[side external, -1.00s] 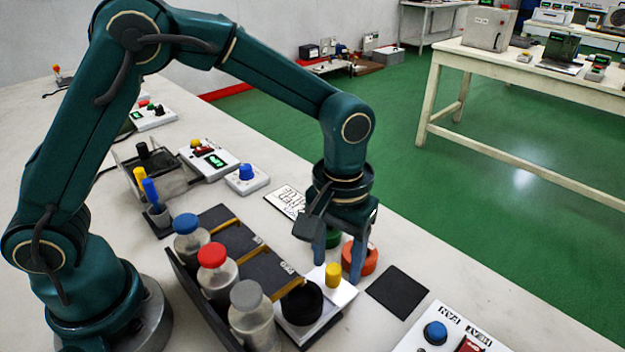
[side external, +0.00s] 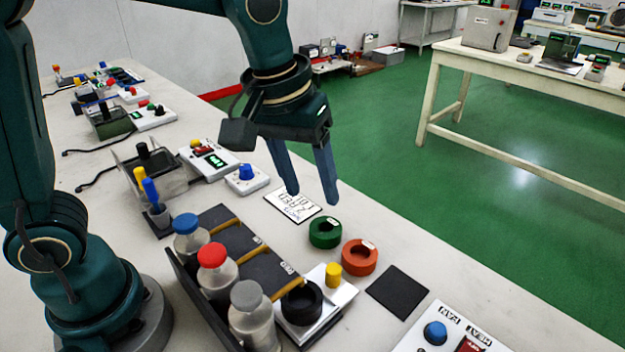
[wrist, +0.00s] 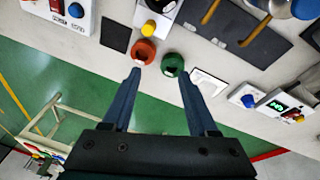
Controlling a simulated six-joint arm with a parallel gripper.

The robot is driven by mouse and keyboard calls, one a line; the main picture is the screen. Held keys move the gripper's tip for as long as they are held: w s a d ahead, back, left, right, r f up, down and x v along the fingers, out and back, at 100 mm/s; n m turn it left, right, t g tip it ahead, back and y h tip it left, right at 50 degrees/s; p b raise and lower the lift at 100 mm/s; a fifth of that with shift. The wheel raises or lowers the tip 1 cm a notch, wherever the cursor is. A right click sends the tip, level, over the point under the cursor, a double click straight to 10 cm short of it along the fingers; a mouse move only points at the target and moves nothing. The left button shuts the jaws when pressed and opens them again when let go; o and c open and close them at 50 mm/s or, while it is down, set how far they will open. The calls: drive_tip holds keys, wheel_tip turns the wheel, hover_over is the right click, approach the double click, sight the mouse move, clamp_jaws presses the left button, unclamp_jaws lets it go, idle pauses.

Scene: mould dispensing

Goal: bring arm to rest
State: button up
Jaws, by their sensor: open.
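My gripper (side external: 313,198) is open and empty, raised above the table's far edge, with its two blue-grey fingers apart. It also shows in the wrist view (wrist: 158,78). The green ring-shaped mould (side external: 325,232) and the orange ring-shaped mould (side external: 360,257) lie on the table below it, apart from the fingers. In the wrist view the orange mould (wrist: 145,52) and the green mould (wrist: 173,65) appear beyond the fingertips. A white device with a yellow knob (side external: 334,275) and a black ring (side external: 301,302) stands nearer the bottles.
A rack holds bottles with blue, red (side external: 212,256) and grey caps. A black square pad (side external: 397,291), a written card (side external: 293,204) and a FAN/HEAT control box (side external: 452,335) lie on the white table. Several control boxes line the far left. The air around my gripper is clear.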

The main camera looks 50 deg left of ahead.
drive_tip(key=s+a+m+t, duration=0.2)
drive_tip(key=s+a, duration=0.4)
drive_tip(key=s, duration=0.5)
drive_tip(key=shift+s+a+m+t+y, duration=0.2)
drive_tip(key=shift+a+m+t+y, duration=0.15)
drive_tip(key=shift+m, duration=0.55)
